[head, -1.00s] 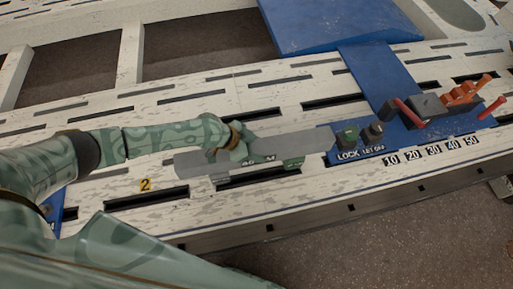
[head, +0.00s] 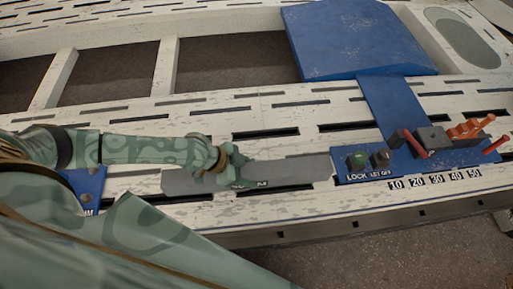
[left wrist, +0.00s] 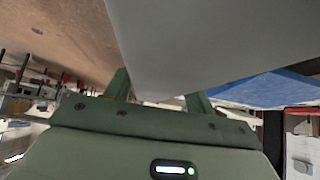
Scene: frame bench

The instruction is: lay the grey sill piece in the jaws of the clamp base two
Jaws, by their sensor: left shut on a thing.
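The grey sill piece (head: 290,172) is a long flat bar over the white slotted bench, left of the blue button panel. My left gripper (head: 226,168) is shut on it left of its middle. In the left wrist view the sill piece (left wrist: 200,40) rises large between the two fingers of my left gripper (left wrist: 158,97). I cannot tell whether the piece touches anything beneath it. I cannot make out the jaws of clamp base two; the piece and my arm cover that part of the bench. My right gripper is not in view.
A blue panel (head: 405,165) carries LOCK and LET OFF buttons and orange-red handles near the piece's right end. A large blue plate (head: 360,40) lies behind. Another blue plate (head: 87,184) shows at the left, partly behind my arm. The bench's front edge (head: 350,222) is clear.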

